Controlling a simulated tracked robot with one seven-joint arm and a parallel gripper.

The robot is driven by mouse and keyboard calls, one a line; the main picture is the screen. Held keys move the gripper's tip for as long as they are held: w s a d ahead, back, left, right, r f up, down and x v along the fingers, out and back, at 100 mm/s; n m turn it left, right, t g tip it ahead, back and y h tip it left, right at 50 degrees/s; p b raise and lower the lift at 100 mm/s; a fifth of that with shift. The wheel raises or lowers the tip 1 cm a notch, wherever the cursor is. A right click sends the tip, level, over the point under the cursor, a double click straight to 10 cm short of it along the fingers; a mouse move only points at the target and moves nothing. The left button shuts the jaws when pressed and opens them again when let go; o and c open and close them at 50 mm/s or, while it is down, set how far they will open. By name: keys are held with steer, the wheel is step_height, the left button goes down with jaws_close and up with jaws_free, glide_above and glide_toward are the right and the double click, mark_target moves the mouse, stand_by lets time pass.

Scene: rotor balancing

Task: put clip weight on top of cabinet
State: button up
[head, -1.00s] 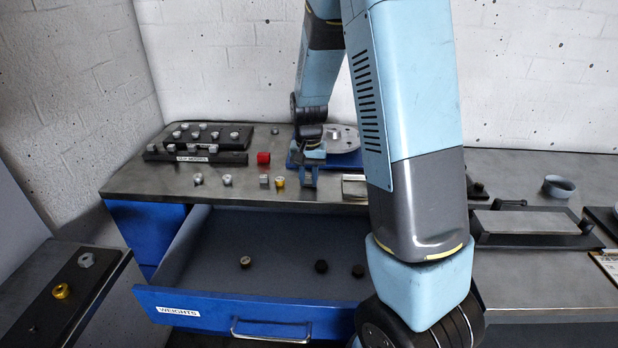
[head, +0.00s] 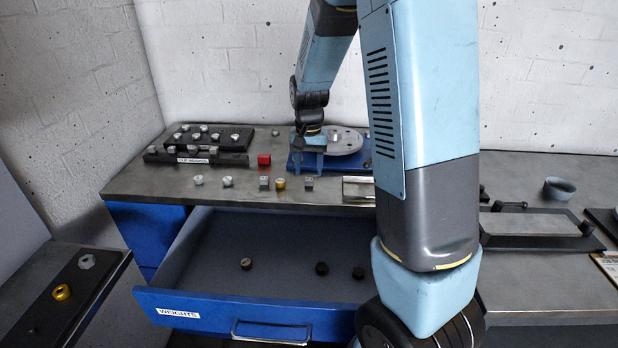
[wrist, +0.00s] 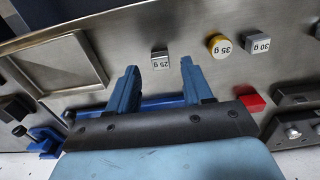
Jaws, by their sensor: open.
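A silver cube-shaped clip weight marked 25 g (wrist: 160,60) sits on the metal worktop of the blue cabinet (head: 140,185). It also shows in the head view (head: 309,183). My gripper (wrist: 160,72) is open and empty. In the wrist view the weight lies between the fingertip lines, just beyond them, with a gap on both sides. In the head view my gripper (head: 308,165) is above and behind this weight. A yellow weight marked 35 g (wrist: 219,45) and a silver one marked 30 g (wrist: 257,43) stand beside it.
A red cube (head: 264,159) and a labelled clip weight rack (head: 232,158) stand at the back left. The drawer (head: 215,305) is open with several dark weights. A side table (head: 110,262) is front left.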

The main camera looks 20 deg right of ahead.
mark_target(309, 181)
step_height(309, 181, up, 8)
steer(key=s+r+n+t, duration=0.1)
steer(key=s+r, duration=0.3)
steer(key=s, duration=0.4)
steer(key=s+r+n+t, duration=0.2)
steer(key=s+r, duration=0.1)
steer(key=s, duration=0.6)
steer(key=s+r+n+t, duration=0.1)
steer(key=s+r, duration=0.3)
steer(key=s, duration=0.4)
steer(key=shift+s+a+r+n+t, duration=0.15)
steer(key=shift+s+r+n+t, duration=0.15)
steer(key=shift+t, duration=0.5)
